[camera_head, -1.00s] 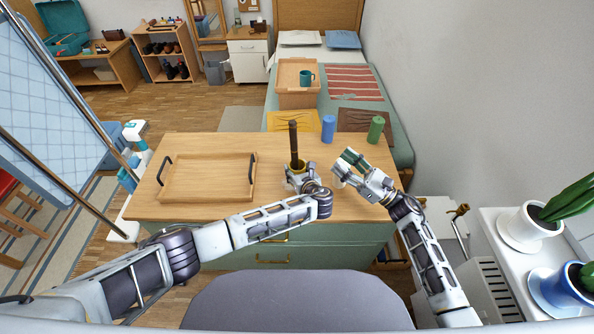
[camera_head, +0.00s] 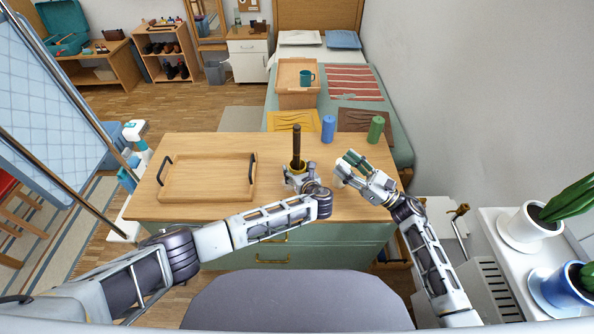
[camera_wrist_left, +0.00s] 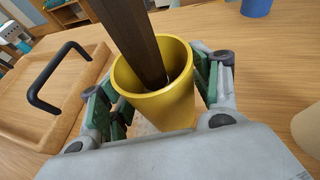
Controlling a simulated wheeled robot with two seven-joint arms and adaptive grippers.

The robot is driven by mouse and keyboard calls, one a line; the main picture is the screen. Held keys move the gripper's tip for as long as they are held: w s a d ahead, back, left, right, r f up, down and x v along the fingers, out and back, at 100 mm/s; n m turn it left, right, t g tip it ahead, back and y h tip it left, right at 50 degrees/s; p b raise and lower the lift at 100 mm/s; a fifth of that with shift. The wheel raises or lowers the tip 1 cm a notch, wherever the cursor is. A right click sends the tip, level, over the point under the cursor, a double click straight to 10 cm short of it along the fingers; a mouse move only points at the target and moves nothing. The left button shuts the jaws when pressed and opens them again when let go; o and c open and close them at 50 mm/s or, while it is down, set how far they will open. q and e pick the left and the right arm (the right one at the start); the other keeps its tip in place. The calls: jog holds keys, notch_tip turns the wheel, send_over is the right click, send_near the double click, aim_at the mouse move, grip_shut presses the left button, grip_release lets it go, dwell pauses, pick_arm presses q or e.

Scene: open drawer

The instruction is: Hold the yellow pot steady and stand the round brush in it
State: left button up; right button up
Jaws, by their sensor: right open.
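The yellow pot (camera_head: 299,170) stands on the wooden top of the dresser, partly hidden by my left gripper (camera_head: 297,180). In the left wrist view, the pot (camera_wrist_left: 165,105) sits between the fingers of my left gripper (camera_wrist_left: 160,100), which is shut around it. The round brush (camera_head: 296,145) stands in the pot, nearly upright in the head view. In the left wrist view, its dark brown shaft (camera_wrist_left: 134,38) leans against the inside of the rim; its lower end is hidden.
A wooden tray with black handles (camera_head: 208,178) lies left of the pot. A blue cylinder (camera_head: 328,129) and a green cylinder (camera_head: 376,129) stand at the back right of the dresser top (camera_head: 270,208). A beige object (camera_wrist_left: 309,130) shows at the right edge of the wrist view.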

pick_arm(q)
jog(key=shift+o, duration=0.6)
jog(key=v, duration=1.2)
jog(key=shift+f, duration=0.1)
dwell(0.5)
